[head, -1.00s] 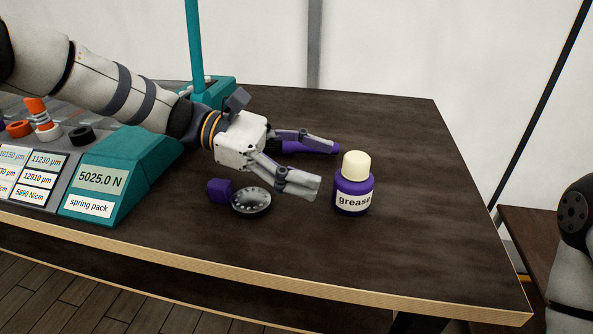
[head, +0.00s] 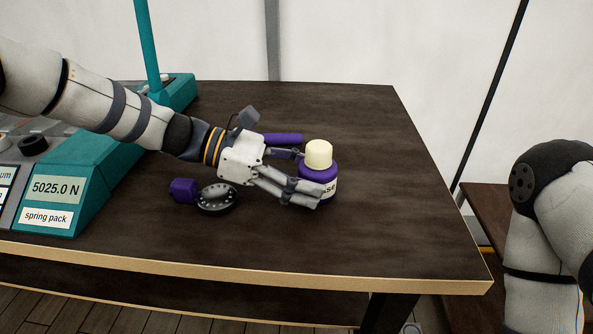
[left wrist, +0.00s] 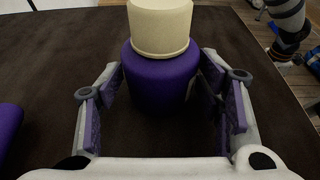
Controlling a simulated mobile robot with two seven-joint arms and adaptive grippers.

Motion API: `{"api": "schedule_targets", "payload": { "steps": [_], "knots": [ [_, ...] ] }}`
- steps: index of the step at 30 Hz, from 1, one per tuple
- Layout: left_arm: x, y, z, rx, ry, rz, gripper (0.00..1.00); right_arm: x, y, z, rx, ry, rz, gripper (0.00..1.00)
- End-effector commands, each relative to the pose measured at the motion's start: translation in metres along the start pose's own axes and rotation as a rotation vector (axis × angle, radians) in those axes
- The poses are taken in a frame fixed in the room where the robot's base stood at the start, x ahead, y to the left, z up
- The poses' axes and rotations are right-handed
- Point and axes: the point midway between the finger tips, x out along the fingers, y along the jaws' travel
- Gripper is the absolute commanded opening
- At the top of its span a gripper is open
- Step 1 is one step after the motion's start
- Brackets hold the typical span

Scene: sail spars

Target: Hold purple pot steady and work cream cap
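The purple pot (head: 320,173) stands upright on the dark table, with a label reading "grease" partly hidden by a finger. The cream cap (head: 319,153) sits on top of it. My left gripper (head: 303,178) reaches in low from the left, one finger on each side of the pot. In the left wrist view, the pot (left wrist: 160,78) stands between the spread fingertips, with the cap (left wrist: 160,26) above. The fingers are open; whether a tip touches the pot is hard to tell. My right arm shows at the right of the head view, its gripper out of view.
A black disc with holes (head: 216,199) and a purple block (head: 184,190) lie near my left wrist. A purple rod-like thing (head: 282,139) lies behind the gripper. A teal tester (head: 85,180) reading 5025.0 N stands left. The table's right side is clear.

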Motion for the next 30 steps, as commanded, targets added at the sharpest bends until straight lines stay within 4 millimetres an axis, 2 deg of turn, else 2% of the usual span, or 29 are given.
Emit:
{"api": "schedule_targets", "payload": {
  "steps": [5,6,11,12,30],
  "knots": [
    [-0.0005,0.0000,0.0003,0.001,0.000,0.000,0.41,-0.0001,0.0000,-0.0001,0.000,0.000,0.000,0.73],
    [-0.0005,0.0001,0.0008,0.001,-0.001,0.000,0.47,-0.0001,0.0000,-0.0001,0.000,0.000,0.000,0.73],
    [-0.0007,0.0001,0.0009,0.001,-0.001,0.000,0.11,-0.0001,0.0000,-0.0001,0.000,0.000,0.000,0.73],
    [-0.0007,0.0001,0.0009,0.001,-0.001,0.000,0.10,-0.0001,0.0000,-0.0001,0.000,0.000,0.000,0.73],
    [-0.0002,-0.0002,-0.0011,0.001,0.001,-0.001,0.09,0.0000,0.0000,0.0000,0.000,0.000,0.000,0.73]
  ]
}}
